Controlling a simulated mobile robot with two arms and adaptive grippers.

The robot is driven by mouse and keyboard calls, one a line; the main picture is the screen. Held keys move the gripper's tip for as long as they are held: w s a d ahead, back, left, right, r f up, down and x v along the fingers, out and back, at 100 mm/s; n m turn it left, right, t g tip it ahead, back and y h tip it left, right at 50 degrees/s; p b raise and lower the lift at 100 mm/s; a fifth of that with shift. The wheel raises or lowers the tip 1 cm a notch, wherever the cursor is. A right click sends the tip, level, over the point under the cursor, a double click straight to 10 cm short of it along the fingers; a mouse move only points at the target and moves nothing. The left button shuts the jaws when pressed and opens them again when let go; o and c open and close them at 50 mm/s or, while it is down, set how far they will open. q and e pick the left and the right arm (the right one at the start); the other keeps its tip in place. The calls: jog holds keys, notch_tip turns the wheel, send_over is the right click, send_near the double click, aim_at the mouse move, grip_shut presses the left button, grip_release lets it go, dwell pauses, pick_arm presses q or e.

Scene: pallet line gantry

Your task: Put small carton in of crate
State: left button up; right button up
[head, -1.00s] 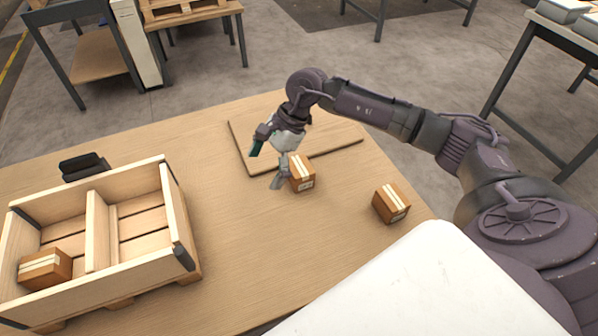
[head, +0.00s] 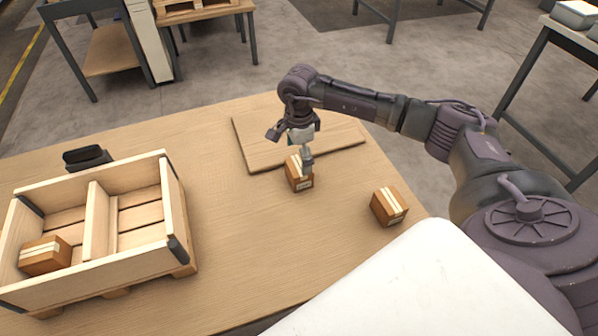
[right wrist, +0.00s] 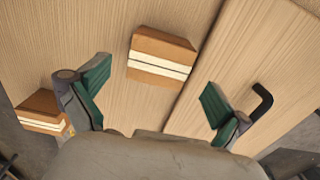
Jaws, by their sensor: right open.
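A small brown carton with pale tape stripes (head: 296,178) sits on the table, partly hidden by my right gripper (head: 299,154). The right wrist view shows this carton (right wrist: 160,62) ahead of the spread green-padded fingers of my right gripper (right wrist: 156,80); they are open and empty. A second small carton (head: 389,207) stands to the right on the table. The wooden crate (head: 98,222) at the left has a divider. A carton (head: 44,256) lies in its left compartment; the right compartment is empty. My left gripper is not in view.
A black object (head: 86,157) stands behind the crate. Bare tabletop separates the crate from the cartons.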

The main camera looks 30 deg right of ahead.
aim_at(299, 165)
notch_tip(299, 165, down, 5)
jog(key=shift+r, duration=0.15)
jog(key=shift+c, duration=0.2)
jog(key=c, duration=1.5)
jog(key=shift+o, duration=0.2)
jog(key=shift+r, duration=0.6)
jog(key=r, duration=0.3)
jog(key=shift+s+d+r, duration=0.15)
jog(key=shift+s+r, duration=0.1)
jog(key=shift+s, duration=0.1)
jog(key=s+d+r, duration=0.1)
jog(key=s+r, duration=0.5)
jog(key=s, duration=0.4)
jog(key=shift+s+d+r+b, duration=0.25)
jog(key=shift+s+d+b, duration=0.1)
jog(key=shift+s+b, duration=0.1)
